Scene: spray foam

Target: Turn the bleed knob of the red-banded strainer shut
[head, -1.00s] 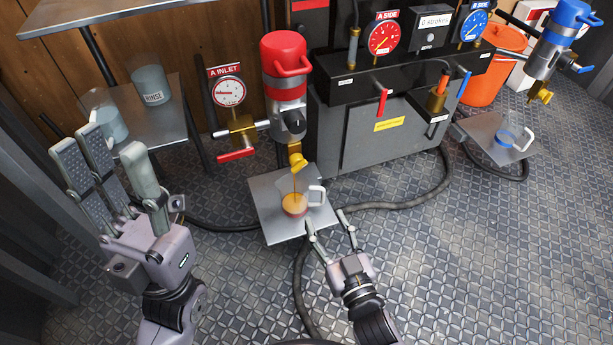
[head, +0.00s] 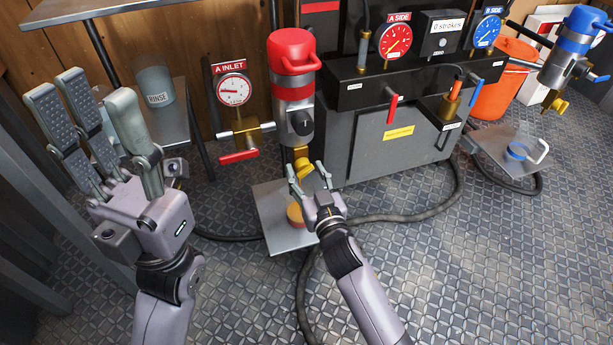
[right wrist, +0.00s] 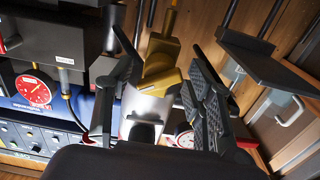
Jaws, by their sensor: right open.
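The red-banded strainer (head: 292,92) hangs upright with a red cap and a dark round fitting on its front. Its yellow-brass bleed knob (head: 303,163) is at the bottom end. My right gripper (head: 307,172) is open just at the knob, with its fingers pointing up towards it. In the right wrist view the brass knob (right wrist: 160,66) shows between the spread fingers, and I see no clear grip on it. The cup with amber liquid (head: 295,214) is partly hidden behind my right gripper. My left gripper (head: 92,98) is open and empty at the left.
A grey tray (head: 268,206) holds the cup below the strainer. The A inlet valve with a red handle (head: 238,157) is just left. The pump unit (head: 375,145) stands to the right. A blue-capped strainer (head: 580,42) is at the far right. Hoses cross the floor.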

